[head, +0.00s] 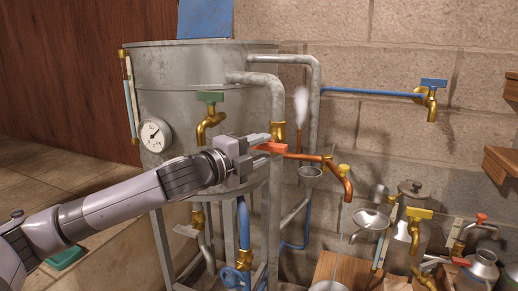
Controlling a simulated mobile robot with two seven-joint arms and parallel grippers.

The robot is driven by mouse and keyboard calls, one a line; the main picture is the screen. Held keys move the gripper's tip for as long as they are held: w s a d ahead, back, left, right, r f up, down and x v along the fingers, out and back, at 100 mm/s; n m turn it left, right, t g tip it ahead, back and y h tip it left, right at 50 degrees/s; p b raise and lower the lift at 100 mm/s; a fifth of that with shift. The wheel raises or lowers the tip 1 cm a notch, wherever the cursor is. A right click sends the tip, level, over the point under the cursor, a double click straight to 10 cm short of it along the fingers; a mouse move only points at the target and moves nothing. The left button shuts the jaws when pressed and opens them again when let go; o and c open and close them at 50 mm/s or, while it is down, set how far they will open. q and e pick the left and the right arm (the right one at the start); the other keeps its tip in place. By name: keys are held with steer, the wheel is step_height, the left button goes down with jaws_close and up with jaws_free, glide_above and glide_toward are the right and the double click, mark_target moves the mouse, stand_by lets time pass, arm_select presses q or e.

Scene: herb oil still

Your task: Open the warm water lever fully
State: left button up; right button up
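A red-orange lever (272,147) sits on the copper pipe in front of the grey metal tank (205,62); it appears to be the warm water lever, though no label shows. It points left, toward my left gripper (263,147). The gripper's two fingers are apart, one above and one below the lever's left end. I cannot tell whether either finger touches it. My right gripper is not in view.
A green-handled brass tap (210,118) and a dial gauge (155,135) are on the tank. A blue-handled tap (431,95) is on the wall. A small yellow knob (344,170), a yellow-handled tap (418,218) and a metal can (405,225) stand to the right.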

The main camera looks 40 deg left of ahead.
arm_select(q)
jaws_close()
steer(key=shift+f+n+b, duration=0.15)
steer(key=shift+n+b, duration=0.15)
steer(key=shift+b, duration=0.1)
steer(key=shift+f, duration=0.1)
steer(key=n+t+y+b, duration=0.1)
steer(key=n+y, duration=0.1)
steer(key=n, duration=0.5)
steer(key=n+t+y+b, duration=0.1)
steer(key=n+y+b, duration=0.1)
steer(key=n, duration=0.5)
steer(key=d+n+t+y+b, duration=0.1)
steer(key=n+y, duration=0.3)
steer(key=n, duration=0.4)
steer(key=shift+w+f+t, duration=0.1)
steer(key=shift+f+t, duration=0.15)
steer(key=shift+t, duration=0.25)
steer(key=shift+n+y, duration=0.3)
steer(key=shift+n, duration=0.1)
jaws_free()
